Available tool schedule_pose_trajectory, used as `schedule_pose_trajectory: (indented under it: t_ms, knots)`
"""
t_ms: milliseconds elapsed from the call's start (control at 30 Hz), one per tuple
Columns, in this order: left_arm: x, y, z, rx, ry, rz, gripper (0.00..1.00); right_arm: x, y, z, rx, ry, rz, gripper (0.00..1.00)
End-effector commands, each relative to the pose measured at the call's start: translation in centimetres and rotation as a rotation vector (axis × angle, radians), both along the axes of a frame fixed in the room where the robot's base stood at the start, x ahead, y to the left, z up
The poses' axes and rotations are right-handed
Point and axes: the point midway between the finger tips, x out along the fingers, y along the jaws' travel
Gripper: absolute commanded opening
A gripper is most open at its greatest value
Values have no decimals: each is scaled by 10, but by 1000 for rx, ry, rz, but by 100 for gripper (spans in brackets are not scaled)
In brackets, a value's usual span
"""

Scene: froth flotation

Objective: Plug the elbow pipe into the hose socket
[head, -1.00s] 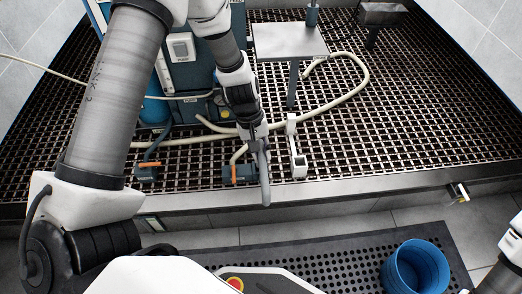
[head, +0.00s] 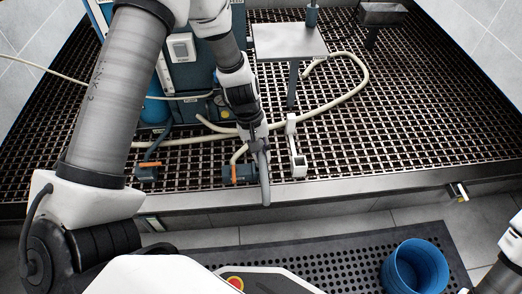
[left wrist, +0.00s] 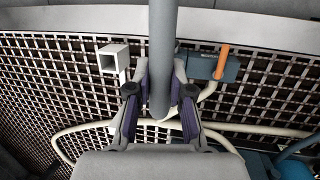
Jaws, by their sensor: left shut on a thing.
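My left gripper (head: 258,138) is shut on a grey elbow pipe (head: 265,182), which hangs down past the front edge of the grating. In the left wrist view the fingers (left wrist: 160,100) close on both sides of the pipe (left wrist: 163,45). Just left of the pipe in the head view is a blue-grey fitting (head: 238,173) with an orange handle, with a cream hose running to it. It also shows in the left wrist view (left wrist: 203,67). I cannot tell which opening is the hose socket. The pipe's bend and ends are not clear. My right gripper is out of view.
A white post with a square hollow end (head: 298,165) stands just right of the pipe. A second orange-handled fitting (head: 147,172) is further left. The cream hose (head: 350,95) loops over the grating. A metal kerb (head: 380,185) edges it; a blue bucket (head: 416,268) stands in front.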

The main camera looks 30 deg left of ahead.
Motion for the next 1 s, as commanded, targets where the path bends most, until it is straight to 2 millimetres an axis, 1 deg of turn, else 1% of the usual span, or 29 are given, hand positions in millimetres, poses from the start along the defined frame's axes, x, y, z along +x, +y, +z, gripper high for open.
schedule_pose_trajectory:
  t_ms: [533,1000]
  knots:
    - [0,0,-1,0,0,0,0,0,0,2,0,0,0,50]
    - [0,0,-12,0,0,-1,0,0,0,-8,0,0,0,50]
